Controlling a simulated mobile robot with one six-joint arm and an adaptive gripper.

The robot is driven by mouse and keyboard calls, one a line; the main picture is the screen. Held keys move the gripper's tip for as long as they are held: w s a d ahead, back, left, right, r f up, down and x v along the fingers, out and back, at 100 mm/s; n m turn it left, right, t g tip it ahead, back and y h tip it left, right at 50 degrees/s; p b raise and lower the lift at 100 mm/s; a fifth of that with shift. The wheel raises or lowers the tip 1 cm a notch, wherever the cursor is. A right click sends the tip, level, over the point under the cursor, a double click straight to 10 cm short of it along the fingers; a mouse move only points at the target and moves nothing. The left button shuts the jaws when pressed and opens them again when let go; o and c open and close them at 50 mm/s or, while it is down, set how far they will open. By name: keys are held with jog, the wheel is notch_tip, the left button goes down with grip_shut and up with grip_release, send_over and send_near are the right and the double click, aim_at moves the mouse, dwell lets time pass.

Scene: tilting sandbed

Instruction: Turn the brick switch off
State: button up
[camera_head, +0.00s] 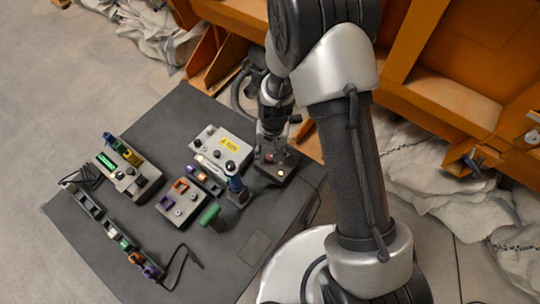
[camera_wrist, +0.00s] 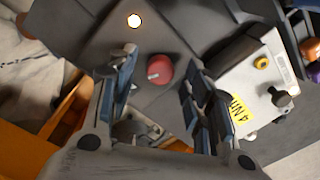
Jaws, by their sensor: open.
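The brick-red round knob (camera_wrist: 159,70), with a short white mark on its face, sits on a dark grey panel (camera_wrist: 182,45) in the wrist view. A small lamp (camera_wrist: 134,20) glows on the same panel, above the knob in the picture. The lamp also shows lit in the head view (camera_head: 281,172), on the dark box at the table's right corner. My gripper (camera_wrist: 157,82) is open, its fingers to the left and right of the knob in the picture. I cannot tell whether either finger touches it. In the head view my gripper (camera_head: 272,143) points down over the dark box.
A light grey box (camera_head: 222,148) with a yellow label stands close beside the dark box. Orange metal structure (camera_head: 445,95) stands behind.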

jog(key=shift+f, duration=0.45)
jog(key=c, duration=1.1)
